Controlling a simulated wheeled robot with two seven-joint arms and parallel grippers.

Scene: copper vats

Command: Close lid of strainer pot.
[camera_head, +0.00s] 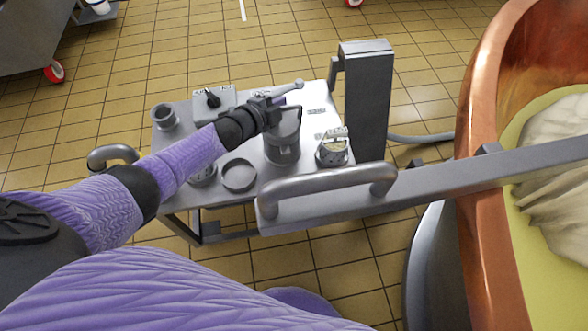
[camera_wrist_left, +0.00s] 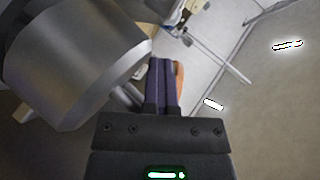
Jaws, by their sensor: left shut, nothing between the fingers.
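The strainer pot, as I take it, is the grey metal pot (camera_head: 282,150) in the middle of the cart top in the head view. Its upper part is partly hidden by my left gripper (camera_head: 280,101), so I cannot tell how its lid stands. My left arm reaches in from the left, with the gripper over the pot's far rim. In the left wrist view my left gripper (camera_wrist_left: 163,80) has its two fingers together, with nothing between them. A large grey metal cylinder (camera_wrist_left: 75,62) is close on the left there. My right gripper is not in view.
The metal cart (camera_head: 210,188) also holds a small pot (camera_head: 165,117), a round dish (camera_head: 239,176), a box with a black knob (camera_head: 212,99) and a small container (camera_head: 333,149). A grey post (camera_head: 366,100) and a copper vat (camera_head: 480,130) stand to the right.

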